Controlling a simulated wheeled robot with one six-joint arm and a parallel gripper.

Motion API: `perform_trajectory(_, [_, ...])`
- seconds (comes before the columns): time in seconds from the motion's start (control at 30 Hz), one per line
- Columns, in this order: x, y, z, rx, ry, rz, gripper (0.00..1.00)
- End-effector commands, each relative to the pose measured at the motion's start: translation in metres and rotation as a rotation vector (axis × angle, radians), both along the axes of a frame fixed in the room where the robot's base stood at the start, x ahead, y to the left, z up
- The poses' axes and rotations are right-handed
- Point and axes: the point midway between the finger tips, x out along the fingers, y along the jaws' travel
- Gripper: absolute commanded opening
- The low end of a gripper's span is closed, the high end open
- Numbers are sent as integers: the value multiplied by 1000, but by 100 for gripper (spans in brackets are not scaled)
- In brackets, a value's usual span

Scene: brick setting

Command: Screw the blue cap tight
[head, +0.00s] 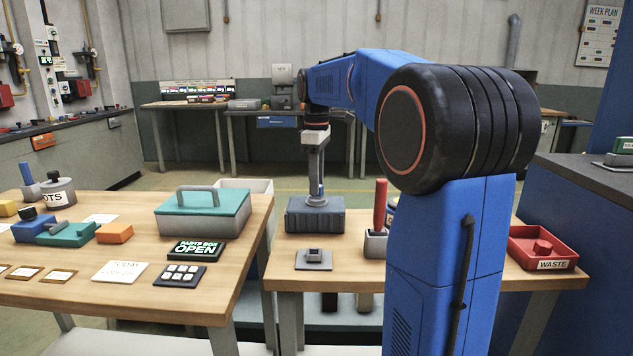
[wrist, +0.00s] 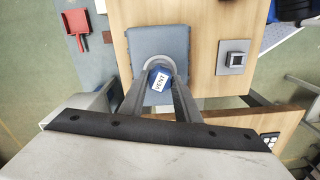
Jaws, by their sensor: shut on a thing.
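The blue cap (wrist: 154,72) carries a white label reading VENT and sits inside a grey ring on a grey-blue block (wrist: 174,38). In the head view the block (head: 315,218) stands on the wooden table, below my gripper (head: 317,192). My gripper (wrist: 158,88) points straight down and is shut on the cap, with one finger on either side of it. The fingers hide the sides of the cap. I cannot tell how far the cap is turned in.
A grey square fixture (head: 313,259) lies in front of the block. A red-handled tool (head: 380,205) stands to its right, and a red WASTE tray (head: 542,248) sits farther right. The left table holds a teal-lidded box (head: 203,210) and a PARTS BOX OPEN sign (head: 197,250).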

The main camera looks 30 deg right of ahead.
Motion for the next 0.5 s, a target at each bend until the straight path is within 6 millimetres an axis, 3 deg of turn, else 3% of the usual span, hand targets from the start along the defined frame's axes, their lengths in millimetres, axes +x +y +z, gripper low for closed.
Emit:
perform_trajectory(0.2, [0, 0, 0, 0, 0, -152, 3])
perform_trajectory(0.5, [0, 0, 0, 0, 0, -168, 3])
